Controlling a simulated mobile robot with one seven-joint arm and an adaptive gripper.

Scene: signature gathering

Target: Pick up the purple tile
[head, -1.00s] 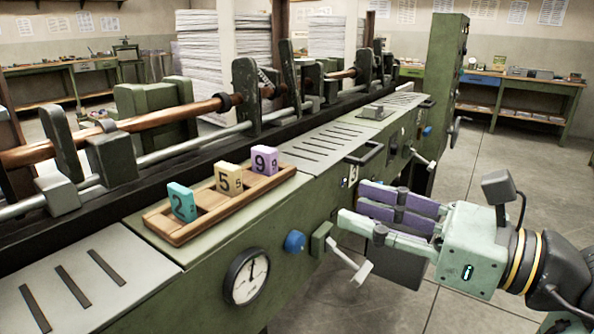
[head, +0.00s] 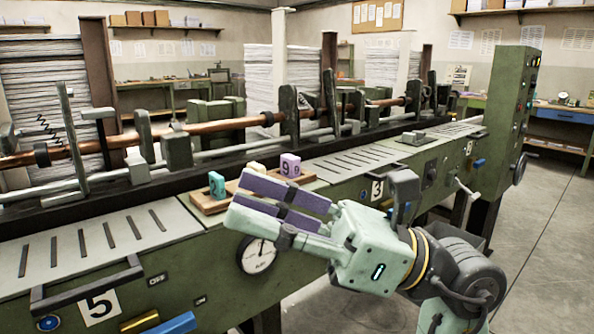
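The purple tile (head: 290,165), marked 9, stands upright at the right end of a wooden tray (head: 208,203). The tray lies on the machine's green ledge. My gripper (head: 238,198) is in front of the tray, its fingers pointing left. In the picture the fingers overlap the tray's front and sit below and left of the purple tile. The purple tile appears apart from the fingers and mostly unhidden.
Behind the tray run the machine's copper shaft (head: 218,124) and upright arms. A gauge (head: 256,256) and a handle (head: 88,284) are on the front panel. Floor shows at right.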

